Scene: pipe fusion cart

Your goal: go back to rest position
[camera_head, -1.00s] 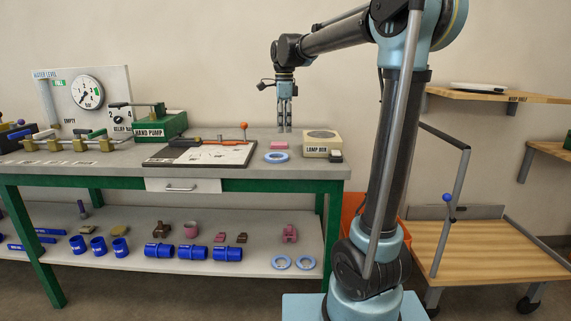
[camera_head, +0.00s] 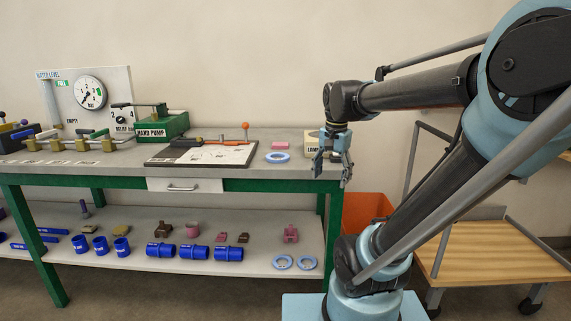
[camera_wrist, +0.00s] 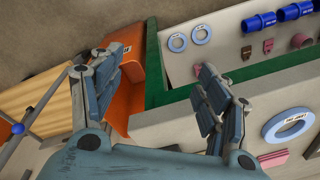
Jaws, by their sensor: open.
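My gripper (camera_head: 331,170) is open and empty in the head view. It hangs with its fingers down beside the right end of the green-framed workbench (camera_head: 250,184), in front of the partly hidden lamp box (camera_head: 313,144). In the wrist view my gripper (camera_wrist: 160,95) shows both fingers spread wide with nothing between them. Behind them are an orange bin (camera_wrist: 132,85) and the bench's green edge (camera_wrist: 182,103).
A blue ring (camera_head: 277,157) and a pink block (camera_head: 286,145) lie on the benchtop. Blue pipe pieces (camera_head: 195,252) lie on the lower shelf. The orange bin (camera_head: 368,212) and a wooden-topped cart (camera_head: 490,262) stand right of the bench.

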